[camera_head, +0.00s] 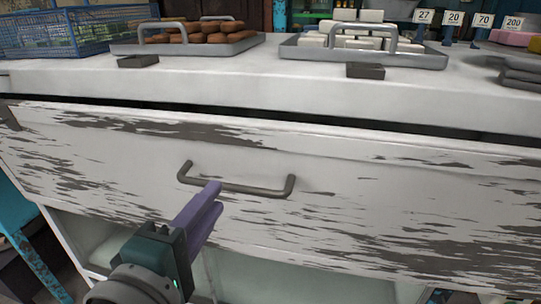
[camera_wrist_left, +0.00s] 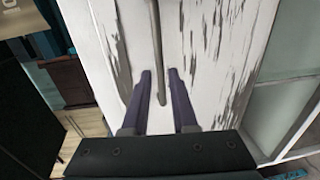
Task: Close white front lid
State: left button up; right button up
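The white front lid (camera_head: 340,180) is a wide panel with peeling paint below the counter top. A dark gap shows between its upper edge and the counter. A grey bar handle (camera_head: 255,190) is fixed to its middle. My left gripper (camera_head: 213,190) is in front of the lid, at the left part of the handle. In the left wrist view, its two purple fingers (camera_wrist_left: 159,76) stand apart, with the end of the handle (camera_wrist_left: 156,50) between them in the picture. The lid (camera_wrist_left: 195,50) fills the middle there. Whether the fingers touch the handle or lid is unclear. My right gripper is not in view.
The white counter top (camera_head: 230,82) above the lid bears a tray of brown items (camera_head: 205,38), a tray of white blocks (camera_head: 355,38), a blue wire basket (camera_head: 80,30) and price signs (camera_head: 453,19). Open shelf space (camera_head: 300,280) shows below the lid.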

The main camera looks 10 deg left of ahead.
aim_at(225, 186)
pick_arm(q)
jog(key=w, duration=0.5)
jog(key=shift+d+f+b, duration=0.1)
jog(key=shift+f+b, duration=0.1)
jog(key=shift+b, duration=0.1)
grip_shut()
dwell(1.1)
